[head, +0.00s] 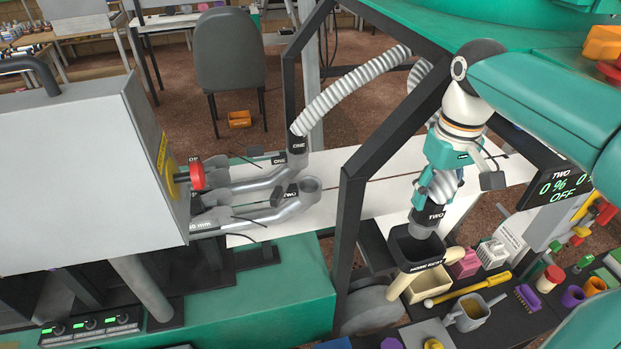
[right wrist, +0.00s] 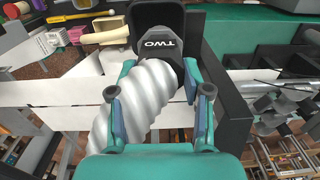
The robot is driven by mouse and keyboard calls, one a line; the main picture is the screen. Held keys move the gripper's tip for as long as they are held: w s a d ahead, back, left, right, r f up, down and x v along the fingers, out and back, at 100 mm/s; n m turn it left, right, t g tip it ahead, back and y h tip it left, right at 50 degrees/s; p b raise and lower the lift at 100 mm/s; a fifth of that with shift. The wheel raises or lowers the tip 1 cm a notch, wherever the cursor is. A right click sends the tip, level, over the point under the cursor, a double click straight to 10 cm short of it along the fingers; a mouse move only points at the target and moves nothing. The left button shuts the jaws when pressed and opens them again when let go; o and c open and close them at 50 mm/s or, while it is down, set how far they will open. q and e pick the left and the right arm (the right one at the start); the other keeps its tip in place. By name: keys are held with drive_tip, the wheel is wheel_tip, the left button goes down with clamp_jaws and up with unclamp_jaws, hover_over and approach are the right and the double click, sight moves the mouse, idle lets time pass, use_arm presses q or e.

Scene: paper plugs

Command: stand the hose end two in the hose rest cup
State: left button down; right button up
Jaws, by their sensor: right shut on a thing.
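Hose end two is a black cuff marked TWO (head: 430,216) on a pale ribbed hose (head: 441,188); it also shows in the right wrist view (right wrist: 166,48). My right gripper (head: 437,172) is shut around the ribbed hose just above the cuff. In the right wrist view its fingers (right wrist: 158,95) lie on both sides of the hose. The cuff points down at the mouth of the black hose rest cup (head: 415,250). The cuff's lower end is at the cup's opening; I cannot tell how deep it sits. My left gripper is not in view.
A black frame post (head: 349,240) stands left of the cup.

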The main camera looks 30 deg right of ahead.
sight(428, 217)
drive_tip(key=shift+d, duration=0.3)
drive_tip(key=shift+f, duration=0.15)
drive_tip(key=shift+f+b, duration=2.6)
drive_tip(key=shift+f, duration=0.6)
drive_tip(key=o, duration=1.4)
drive_tip(key=shift+r, duration=0.1)
wheel_tip(428, 217, up, 4)
drive_tip(key=p, duration=0.4)
drive_tip(key=shift+s, duration=0.1)
